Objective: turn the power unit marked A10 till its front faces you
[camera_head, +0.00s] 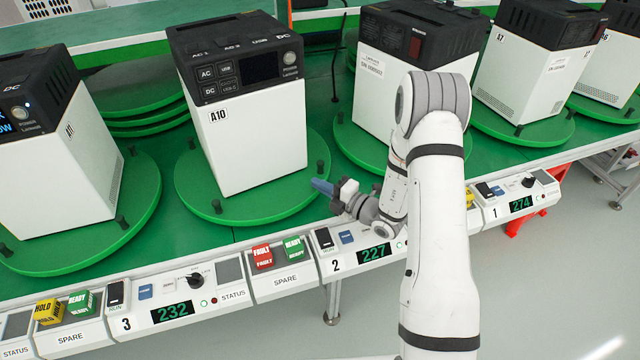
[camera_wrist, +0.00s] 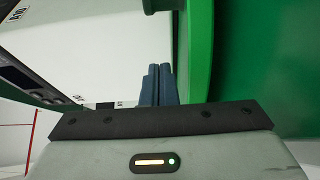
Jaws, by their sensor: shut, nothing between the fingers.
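The power unit marked A10 (camera_head: 262,140) is a white box with a black top, standing upright on a green turntable (camera_head: 200,205) with several dark pegs at its rim. My gripper (camera_head: 322,187) is shut and empty, low at the turntable's right edge near a peg (camera_head: 321,167). In the wrist view its blue fingers (camera_wrist: 157,85) are together in front of the white unit (camera_wrist: 100,50). I cannot tell whether they touch anything.
Other units on turntables stand left (camera_head: 60,165) and right (camera_head: 390,95). A control strip with a FAULT button (camera_head: 262,256), a READY button (camera_head: 293,248) and a display reading 227 (camera_head: 374,253) runs along the front edge, close below my gripper. Floor is open at right.

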